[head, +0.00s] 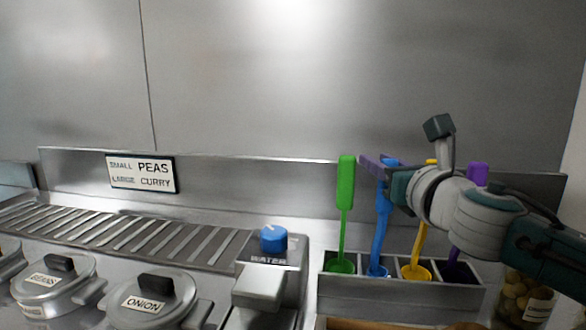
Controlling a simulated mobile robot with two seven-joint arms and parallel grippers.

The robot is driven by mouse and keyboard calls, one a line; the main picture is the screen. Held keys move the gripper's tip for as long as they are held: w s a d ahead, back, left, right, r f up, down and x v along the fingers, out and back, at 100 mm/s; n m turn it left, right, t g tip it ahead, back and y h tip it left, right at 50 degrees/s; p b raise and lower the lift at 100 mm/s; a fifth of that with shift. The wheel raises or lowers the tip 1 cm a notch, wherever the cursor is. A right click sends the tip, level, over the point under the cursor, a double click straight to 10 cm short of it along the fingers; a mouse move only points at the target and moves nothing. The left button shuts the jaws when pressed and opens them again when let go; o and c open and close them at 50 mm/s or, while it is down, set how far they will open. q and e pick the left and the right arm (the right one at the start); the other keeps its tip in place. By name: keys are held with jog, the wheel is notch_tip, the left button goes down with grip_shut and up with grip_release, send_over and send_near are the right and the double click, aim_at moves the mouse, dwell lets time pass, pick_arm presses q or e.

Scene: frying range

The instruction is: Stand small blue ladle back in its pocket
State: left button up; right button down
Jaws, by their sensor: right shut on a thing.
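The small blue ladle (381,225) is close to upright, its bowl at the second pocket from the left of the steel ladle rack (400,299). Its bowl looks level with those of the other ladles; I cannot tell whether it touches the pocket floor. My right gripper (377,164) is shut on the blue ladle near the top of its handle. The gripper and wrist hide part of the handle top. My left gripper is not in view.
A green ladle (345,205) stands in the pocket to the left. A yellow ladle (419,243) and a purple ladle (453,254) stand to the right, partly behind my arm. A jar (524,298) is right of the rack. A blue-knobbed water unit (273,241) and lidded pots (150,300) are left.

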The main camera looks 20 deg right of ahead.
jog(key=shift+r, duration=0.1)
jog(key=shift+f, duration=0.2)
jog(key=c, duration=0.6)
grip_release()
jog(key=shift+r, duration=0.35)
jog(key=s, duration=0.4)
jog(key=s+a, duration=0.1)
jog(key=s, duration=0.3)
jog(key=s+p, duration=0.1)
jog(key=s, duration=0.3)
jog(key=shift+a+f, duration=0.15)
jog(key=shift+a, duration=0.25)
jog(key=shift+w, duration=0.1)
